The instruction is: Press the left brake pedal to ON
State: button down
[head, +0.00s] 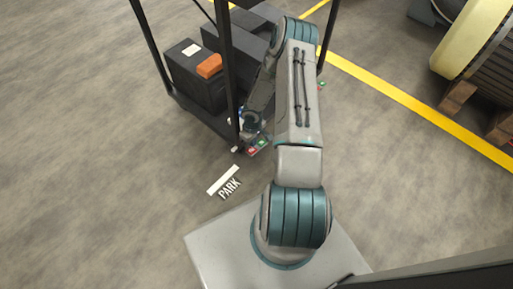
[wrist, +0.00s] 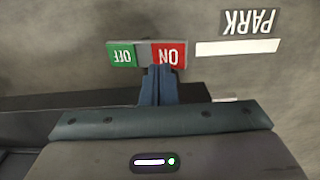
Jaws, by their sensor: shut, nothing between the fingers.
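The brake pedal near the PARK marking (head: 258,146) sits low at the near corner of the dark cart, with a red end and a green end. In the wrist view it appears upside down, with a red ON plate (wrist: 169,56), a green OFF plate (wrist: 122,55) and a grey part between. My gripper (wrist: 159,70) is shut and empty, its blue-grey fingertips over the lower edge of the ON plate, toward the grey part. I cannot tell whether they touch it. My arm mostly hides the gripper in the head view.
The cart (head: 180,97) carries dark boxes and an orange item (head: 209,66); its upright post (head: 228,70) stands close to my gripper. Another red-green pedal (head: 321,85) shows right of my arm. PARK (head: 229,188) and a white bar mark the floor. Open floor lies left.

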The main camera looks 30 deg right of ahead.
aim_at(254, 149)
jog(key=shift+f+b, duration=1.8)
jog(key=shift+f, duration=0.25)
dwell(0.6)
jog(key=shift+r, duration=0.1)
jog(key=shift+r+p, duration=2.45)
jog(key=shift+r, duration=1)
